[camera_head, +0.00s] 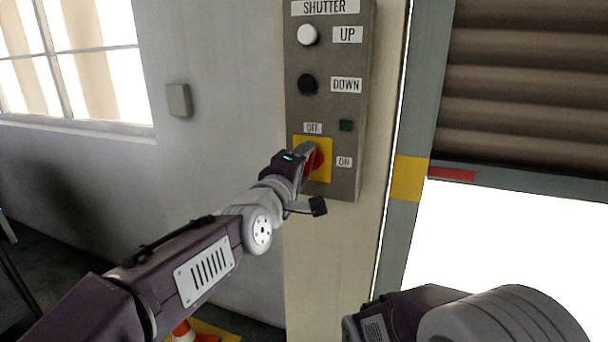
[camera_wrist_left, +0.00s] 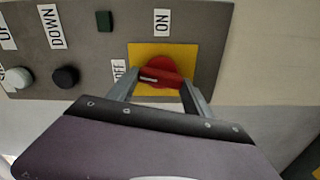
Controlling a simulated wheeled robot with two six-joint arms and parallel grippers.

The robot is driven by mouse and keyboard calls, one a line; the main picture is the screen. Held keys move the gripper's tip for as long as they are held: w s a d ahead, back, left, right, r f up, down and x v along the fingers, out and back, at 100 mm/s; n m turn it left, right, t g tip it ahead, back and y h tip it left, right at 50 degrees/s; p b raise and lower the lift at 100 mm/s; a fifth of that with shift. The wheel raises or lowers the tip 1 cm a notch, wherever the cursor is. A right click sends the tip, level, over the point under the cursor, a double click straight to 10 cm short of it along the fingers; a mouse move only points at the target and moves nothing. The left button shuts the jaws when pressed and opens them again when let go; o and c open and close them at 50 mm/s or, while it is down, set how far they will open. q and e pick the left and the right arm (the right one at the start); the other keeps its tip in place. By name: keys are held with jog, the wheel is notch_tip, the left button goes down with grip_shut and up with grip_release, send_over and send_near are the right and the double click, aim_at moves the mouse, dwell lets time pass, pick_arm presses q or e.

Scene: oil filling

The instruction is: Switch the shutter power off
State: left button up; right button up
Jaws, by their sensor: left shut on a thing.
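The shutter control box (camera_head: 345,185) is mounted on the post beside the shutter. Its red rotary knob (camera_head: 319,160) sits on a yellow plate (camera_head: 325,143), with an OFF label (camera_head: 313,128) above and an ON label (camera_head: 344,162) to the right. My left gripper (camera_head: 308,158) is at the knob and partly hides it. In the left wrist view, its two fingers (camera_wrist_left: 160,84) are shut on the knob's red handle (camera_wrist_left: 168,77), one on each side. A white mark (camera_wrist_left: 148,79) on the handle lies on the side towards the OFF label (camera_wrist_left: 118,70). My right gripper is out of view.
A white UP button (camera_head: 308,35), a black DOWN button (camera_head: 307,84) and a dark green square (camera_head: 346,126) sit higher on the box. The brown slatted shutter (camera_head: 520,100) is partly raised at right. An orange cone (camera_head: 184,332) stands at the bottom.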

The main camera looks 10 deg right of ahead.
pick_arm(q)
jog(key=shift+f+n+b, duration=0.15)
jog(key=shift+n+b, duration=0.45)
jog(key=shift+n, duration=0.5)
jog(key=o, duration=1.4)
jog(key=shift+c, duration=0.2)
jog(key=v, duration=0.9)
jog(key=shift+b, duration=0.45)
